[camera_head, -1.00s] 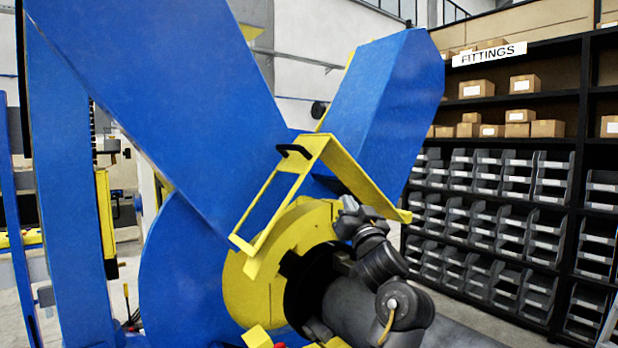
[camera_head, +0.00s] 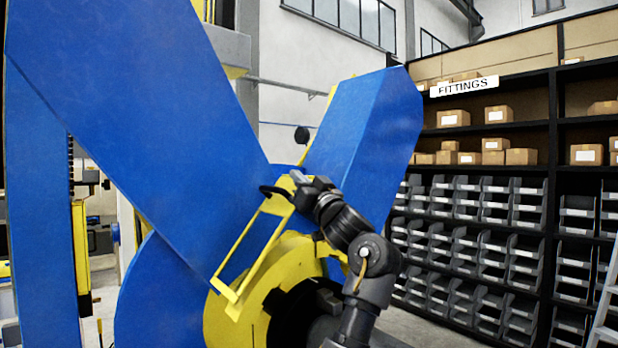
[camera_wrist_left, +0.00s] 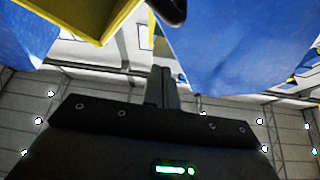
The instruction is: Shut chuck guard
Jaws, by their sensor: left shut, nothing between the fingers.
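The chuck guard (camera_head: 250,252) is a yellow bent frame with a black handle (camera_head: 272,191) at its upper corner. It stands raised over the yellow chuck ring (camera_head: 222,318) in the head view. My left gripper (camera_head: 298,178) is at the guard's top corner, just right of the handle, and hides part of the guard's upper panel. In the left wrist view the shut fingers (camera_wrist_left: 163,85) are empty, with the yellow guard (camera_wrist_left: 95,22) at top left and the black handle (camera_wrist_left: 173,10) at the top edge. I cannot tell whether they touch the guard. My right gripper is not in view.
Large blue positioner arms (camera_head: 150,130) and (camera_head: 365,130) rise behind and beside the guard. A black shelf unit (camera_head: 553,150) with boxes and grey bins stands at the right. A ladder (camera_head: 607,300) shows at the right edge.

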